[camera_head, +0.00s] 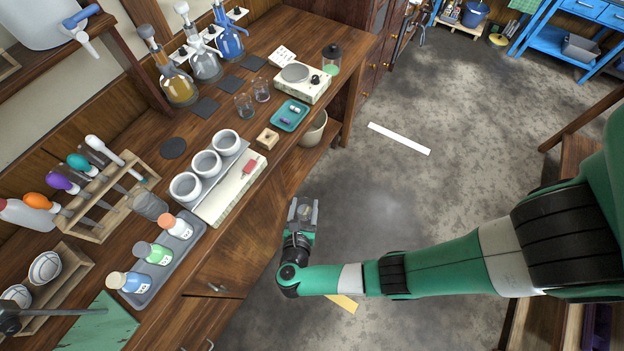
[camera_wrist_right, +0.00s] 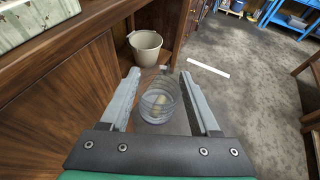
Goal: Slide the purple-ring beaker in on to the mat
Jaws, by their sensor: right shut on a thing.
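My right gripper (camera_head: 303,208) hangs over the floor in front of the bench. It is shut on a clear glass beaker (camera_wrist_right: 157,104), which sits between the two fingers in the right wrist view. Two more clear glass beakers, one (camera_head: 243,106) and another (camera_head: 261,90), stand on the bench. Dark square mats lie behind them: one (camera_head: 205,107), another (camera_head: 230,84) and a third (camera_head: 254,62). A round dark mat (camera_head: 173,148) lies further left. I cannot tell which mat is meant. My left gripper is not seen.
Flasks (camera_head: 179,86) stand behind the mats. A white hotplate (camera_head: 302,84), a teal tray (camera_head: 290,115) and white crucibles (camera_head: 206,163) are near the bench's front. A bucket (camera_wrist_right: 145,46) stands on a shelf below the bench top. The floor around the gripper is open.

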